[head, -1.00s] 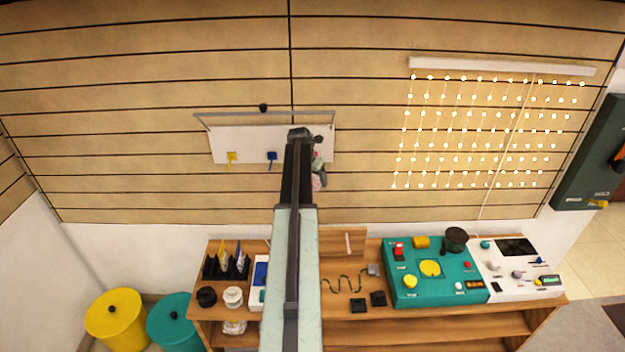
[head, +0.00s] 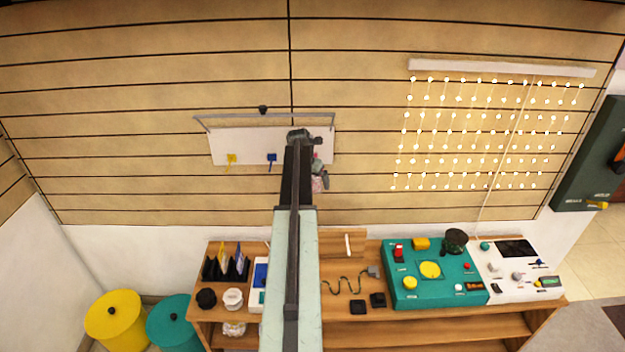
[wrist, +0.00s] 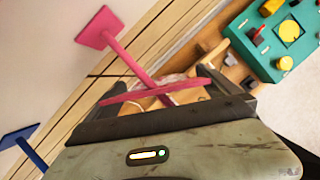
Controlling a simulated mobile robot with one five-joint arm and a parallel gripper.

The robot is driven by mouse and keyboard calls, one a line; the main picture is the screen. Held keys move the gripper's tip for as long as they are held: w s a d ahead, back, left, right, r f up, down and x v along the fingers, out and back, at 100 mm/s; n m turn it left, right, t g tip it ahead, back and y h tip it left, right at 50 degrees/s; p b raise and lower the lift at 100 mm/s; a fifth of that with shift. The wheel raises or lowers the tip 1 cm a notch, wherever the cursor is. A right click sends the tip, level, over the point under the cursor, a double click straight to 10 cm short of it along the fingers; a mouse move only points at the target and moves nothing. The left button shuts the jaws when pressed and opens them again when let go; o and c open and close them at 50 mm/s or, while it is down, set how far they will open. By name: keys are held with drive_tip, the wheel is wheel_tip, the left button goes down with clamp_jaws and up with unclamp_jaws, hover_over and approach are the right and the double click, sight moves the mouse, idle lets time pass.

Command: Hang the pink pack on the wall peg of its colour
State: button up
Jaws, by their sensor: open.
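The pink peg (wrist: 122,52) stands out from its square pink plate on the white wall board, in the wrist view. The pink pack's header (wrist: 150,93) crosses the outer part of the peg, and the peg appears to pass through it; its clear bag (wrist: 175,80) shows behind the header. In the head view the pack (head: 317,185) is a small pale pink patch below the board, partly hidden by my arm. My gripper (wrist: 160,100) is open, with its fingers around the header; any contact is hard to tell. The gripper (head: 322,172) is mostly hidden in the head view.
The white board (head: 225,145) also carries a yellow peg (head: 231,158) and a blue peg (head: 272,158), both empty. Below is a wooden bench (head: 345,335) with a teal console (head: 425,290) and a black rack (head: 225,267) of packs. String lights (head: 480,130) hang at right.

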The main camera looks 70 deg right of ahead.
drive_tip(key=p+v, duration=0.6)
drive_tip(key=v, duration=0.1)
drive_tip(key=shift+r+p, duration=0.3)
drive_tip(key=shift+a, duration=0.15)
